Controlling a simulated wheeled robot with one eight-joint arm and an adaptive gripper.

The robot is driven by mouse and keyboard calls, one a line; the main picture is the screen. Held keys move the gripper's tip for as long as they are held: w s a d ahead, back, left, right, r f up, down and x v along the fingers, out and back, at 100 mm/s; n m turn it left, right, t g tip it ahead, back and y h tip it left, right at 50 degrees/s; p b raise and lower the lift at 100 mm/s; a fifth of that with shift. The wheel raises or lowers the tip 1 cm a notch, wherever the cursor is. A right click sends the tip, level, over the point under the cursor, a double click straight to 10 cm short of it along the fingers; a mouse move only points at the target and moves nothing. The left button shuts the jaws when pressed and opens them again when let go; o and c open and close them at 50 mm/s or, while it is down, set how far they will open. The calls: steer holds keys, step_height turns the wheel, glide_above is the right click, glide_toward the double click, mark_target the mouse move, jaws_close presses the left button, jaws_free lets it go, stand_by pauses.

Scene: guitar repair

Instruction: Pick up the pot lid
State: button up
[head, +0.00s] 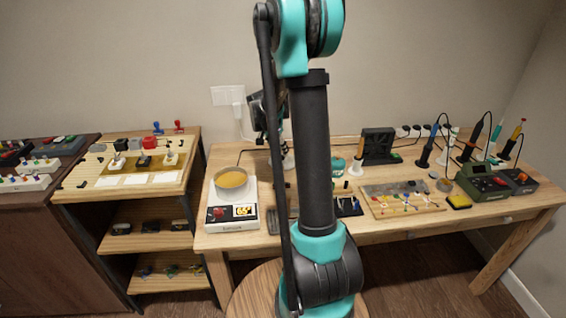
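A round pot (231,184) with a tan, disc-like top stands on a white boxy unit (232,217) at the left end of the workbench. I cannot tell whether the tan top is a lid or what the pot holds. No separate lid can be made out. My gripper (272,135) seems to be the small dark shape with teal bits behind my arm, above the back of the bench and right of the pot. It is apart from the pot and partly hidden by my arm. Its fingers are too small to read.
The workbench (400,230) holds a teal-topped jar (337,164), a tool mat (402,198), soldering tools and a green device (482,183) to the right. A wooden shelf (150,231) stands left. A round stool (262,287) is in front. My arm hides the bench's middle.

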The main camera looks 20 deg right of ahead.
mark_target(282, 157)
steer(key=x, duration=0.4)
steer(key=shift+d, duration=0.15)
jaws_close()
